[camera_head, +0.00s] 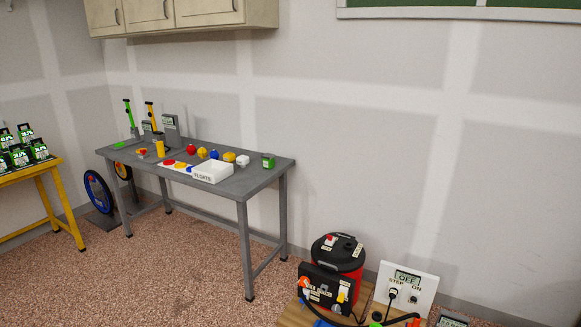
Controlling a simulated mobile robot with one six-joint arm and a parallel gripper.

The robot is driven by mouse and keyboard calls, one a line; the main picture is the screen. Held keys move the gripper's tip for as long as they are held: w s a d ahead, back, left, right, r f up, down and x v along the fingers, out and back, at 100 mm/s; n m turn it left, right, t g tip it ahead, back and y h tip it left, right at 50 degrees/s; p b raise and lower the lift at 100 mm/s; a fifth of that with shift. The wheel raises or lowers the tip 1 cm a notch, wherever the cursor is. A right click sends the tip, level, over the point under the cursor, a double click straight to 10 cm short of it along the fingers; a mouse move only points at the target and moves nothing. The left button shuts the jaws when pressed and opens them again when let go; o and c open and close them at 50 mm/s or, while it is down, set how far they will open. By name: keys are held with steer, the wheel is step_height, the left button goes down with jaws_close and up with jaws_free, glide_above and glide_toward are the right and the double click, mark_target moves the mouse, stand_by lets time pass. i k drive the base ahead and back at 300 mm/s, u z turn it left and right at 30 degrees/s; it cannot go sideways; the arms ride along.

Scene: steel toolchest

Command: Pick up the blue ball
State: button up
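A small blue ball-like object (214,154) sits on the grey steel table (262,174) against the back wall. It stands in a loose row, with a yellow object (202,153) and a red object (191,149) to its left. Another yellow object (229,157) and a white one (243,160) are to its right. The blue ball is small in the picture, so its exact shape is hard to tell. My gripper is not in view.
A white box (213,172) stands in front of the row. A yellow table (47,172) with green-labelled items is at left. A red-and-black machine (338,262) and a white switch panel (407,284) are at lower right. Speckled floor (180,275) in front is clear.

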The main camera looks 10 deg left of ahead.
mark_target(213, 154)
steer(key=i, duration=1.25)
steer(key=z, duration=1.5)
steer(key=k, duration=0.1)
steer(key=u, duration=3.3)
steer(key=i, duration=1.45)
steer(key=z, duration=0.05)
